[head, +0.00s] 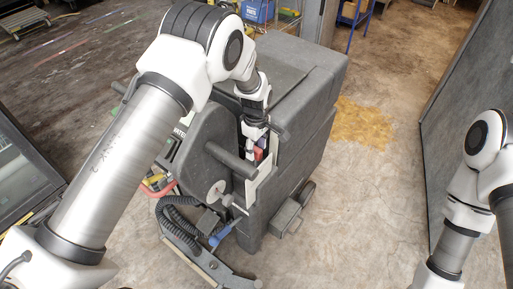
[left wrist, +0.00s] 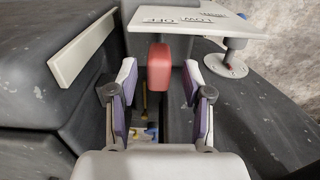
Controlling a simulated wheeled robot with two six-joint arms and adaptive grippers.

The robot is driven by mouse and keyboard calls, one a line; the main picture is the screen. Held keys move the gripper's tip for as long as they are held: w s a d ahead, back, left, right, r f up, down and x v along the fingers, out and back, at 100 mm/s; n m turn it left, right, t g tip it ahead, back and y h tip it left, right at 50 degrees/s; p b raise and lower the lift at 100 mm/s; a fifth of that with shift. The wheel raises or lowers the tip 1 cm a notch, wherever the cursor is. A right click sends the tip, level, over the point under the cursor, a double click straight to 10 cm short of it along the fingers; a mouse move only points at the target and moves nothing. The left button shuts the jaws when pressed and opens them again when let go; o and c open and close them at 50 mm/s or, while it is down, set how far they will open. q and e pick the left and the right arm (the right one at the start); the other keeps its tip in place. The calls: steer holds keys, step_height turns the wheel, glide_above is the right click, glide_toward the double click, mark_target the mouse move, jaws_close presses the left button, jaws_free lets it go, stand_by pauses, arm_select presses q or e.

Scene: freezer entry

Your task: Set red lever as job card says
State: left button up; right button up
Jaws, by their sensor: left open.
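The red lever (left wrist: 159,70) has a rounded red knob and shows near the centre of the left wrist view. In the head view a bit of red (head: 258,154) shows at the machine, mostly hidden by my left gripper (head: 256,135). In the left wrist view my left gripper (left wrist: 160,88) is open, with one finger on each side of the knob and a gap on both sides. I cannot identify a job card.
The lever is on a dark grey floor machine (head: 310,85) with a black hose (head: 180,222) at its front. A metal knob on a round base (left wrist: 228,64) stands right of the lever. A grey panel (head: 470,85) stands at right; concrete floor between is clear.

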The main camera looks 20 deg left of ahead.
arm_select(q)
steer(key=shift+w+f, duration=0.15)
steer(key=shift+f, duration=0.8)
steer(key=shift+r, duration=0.1)
jaws_close()
steer(key=shift+s+a, duration=0.1)
steer(key=shift+s, duration=0.35)
steer(key=shift+s+a+f, duration=0.1)
steer(key=shift+s+f, duration=0.15)
steer(key=shift+s, duration=0.15)
steer(key=shift+s+a+f+b, duration=0.1)
steer(key=shift+s+a+b, duration=0.1)
steer(key=shift+s, duration=0.35)
steer(key=shift+s+a+f+b, duration=0.1)
steer(key=shift+s+a, duration=0.05)
steer(key=shift+s, duration=0.4)
steer(key=shift+s+a+f+b, duration=0.15)
steer(key=shift+s+a+f, duration=0.05)
steer(key=shift+s, duration=0.3)
steer(key=shift+s+a+f+b, duration=0.15)
steer(key=shift+s+f, duration=0.1)
steer(key=shift+s, duration=0.3)
steer(key=shift+s+a+f+b, duration=0.1)
steer(key=shift+s+a+f, duration=0.1)
steer(key=shift+s, duration=0.3)
